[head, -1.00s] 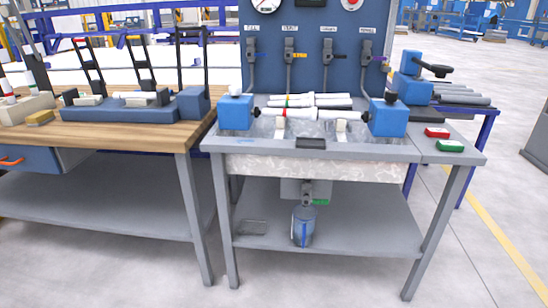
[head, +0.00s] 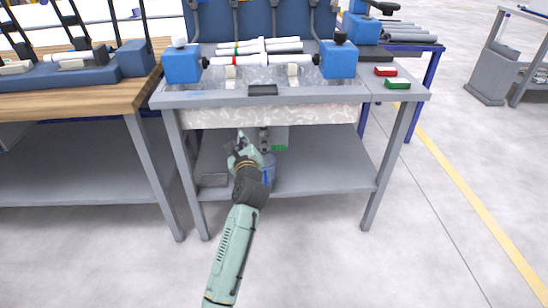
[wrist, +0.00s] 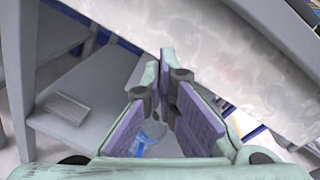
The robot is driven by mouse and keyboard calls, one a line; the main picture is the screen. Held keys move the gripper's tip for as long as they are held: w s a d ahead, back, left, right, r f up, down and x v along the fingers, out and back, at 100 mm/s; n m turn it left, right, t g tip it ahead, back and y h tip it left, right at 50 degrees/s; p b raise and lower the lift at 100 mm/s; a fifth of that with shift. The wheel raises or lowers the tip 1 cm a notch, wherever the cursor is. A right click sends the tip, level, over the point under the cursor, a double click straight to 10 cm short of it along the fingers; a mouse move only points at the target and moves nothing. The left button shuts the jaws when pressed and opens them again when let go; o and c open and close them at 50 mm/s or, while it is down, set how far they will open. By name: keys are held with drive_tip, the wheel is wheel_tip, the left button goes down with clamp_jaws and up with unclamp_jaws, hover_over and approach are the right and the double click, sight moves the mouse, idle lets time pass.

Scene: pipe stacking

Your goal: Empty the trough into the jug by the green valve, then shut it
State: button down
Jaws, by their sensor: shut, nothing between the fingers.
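The trough (head: 270,117) is a grey marbled basin set into the metal bench. Under it, the green valve handle (head: 279,148) sticks out to the right of the drain fitting (head: 264,140). The jug (head: 269,169), bluish and see-through, stands on the lower shelf below the fitting, partly hidden by my arm. My gripper (head: 241,141) is left of the valve and under the trough's front edge, apart from the handle. In the wrist view its fingers (wrist: 167,65) are shut and empty. A blue part of the jug (wrist: 149,133) shows between the finger links; the green handle is not visible there.
Bench legs (head: 187,175) stand at both sides. Blue clamps (head: 181,63) and white pipes are on top. The right part of the shelf is clear.

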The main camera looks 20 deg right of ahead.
sight(273, 148)
drive_tip(key=s+d+f+m+g+h, duration=0.1)
drive_tip(key=s+d+f+m+g, duration=0.15)
drive_tip(key=d+f+m, duration=0.35)
drive_tip(key=s+d+f+m+g, duration=0.1)
drive_tip(key=s+d+f, duration=0.2)
drive_tip(key=d+f, duration=0.35)
drive_tip(key=w+d+f, duration=0.1)
drive_tip(key=w, duration=0.7)
drive_tip(key=shift+w+f+p, duration=0.15)
drive_tip(key=shift+w+p, duration=0.2)
drive_tip(key=shift+w, duration=0.05)
